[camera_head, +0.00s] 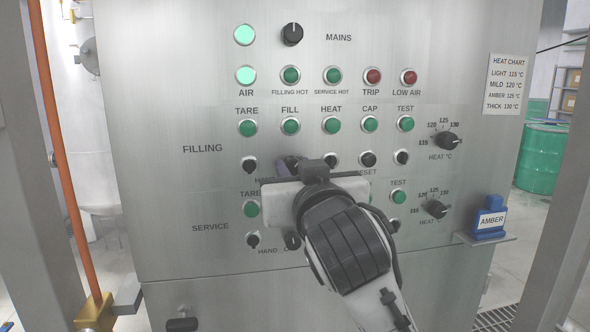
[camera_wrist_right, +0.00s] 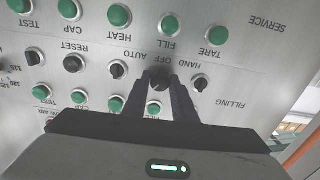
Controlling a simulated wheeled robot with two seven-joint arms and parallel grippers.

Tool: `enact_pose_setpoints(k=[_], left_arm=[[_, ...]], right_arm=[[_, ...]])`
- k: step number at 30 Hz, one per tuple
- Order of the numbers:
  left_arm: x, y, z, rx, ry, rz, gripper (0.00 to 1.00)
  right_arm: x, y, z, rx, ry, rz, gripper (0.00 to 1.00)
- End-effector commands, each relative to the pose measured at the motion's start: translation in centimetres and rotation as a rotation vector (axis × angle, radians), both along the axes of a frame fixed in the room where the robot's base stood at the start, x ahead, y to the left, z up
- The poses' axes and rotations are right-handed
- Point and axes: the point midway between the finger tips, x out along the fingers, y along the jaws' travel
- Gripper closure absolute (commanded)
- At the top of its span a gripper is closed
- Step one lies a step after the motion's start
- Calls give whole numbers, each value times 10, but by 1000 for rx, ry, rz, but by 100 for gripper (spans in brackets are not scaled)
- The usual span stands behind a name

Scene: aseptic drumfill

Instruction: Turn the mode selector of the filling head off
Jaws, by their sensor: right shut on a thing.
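The filling head's mode selector is a dark round knob in the FILLING row, in the right wrist view (camera_wrist_right: 158,76), under the upside-down words HAND, OFF and AUTO. My right gripper (camera_wrist_right: 165,90) has its two dark fingers around this knob and is shut on it. In the head view the right gripper (camera_head: 288,166) reaches the same spot on the steel panel (camera_head: 200,190), and its body covers part of the labels. The knob is mostly hidden by the fingers, so I cannot tell which word it points to. My left gripper is not in view.
Small black switches (camera_head: 250,165) flank the selector closely, with green buttons (camera_head: 290,126) above. A SERVICE row (camera_head: 211,227) lies below. Heat dials (camera_head: 446,141) and a blue AMBER block (camera_head: 489,220) on a small shelf stand at the right. An orange pipe (camera_head: 58,150) runs at the left.

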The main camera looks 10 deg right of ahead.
Motion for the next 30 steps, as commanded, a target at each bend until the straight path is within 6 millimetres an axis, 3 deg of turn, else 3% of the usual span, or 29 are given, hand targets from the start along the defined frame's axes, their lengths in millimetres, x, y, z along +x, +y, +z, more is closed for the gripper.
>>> enact_pose_setpoints(k=[30], left_arm=[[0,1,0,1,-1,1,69]], right_arm=[[0,0,-1,-738,-23,0,98]])
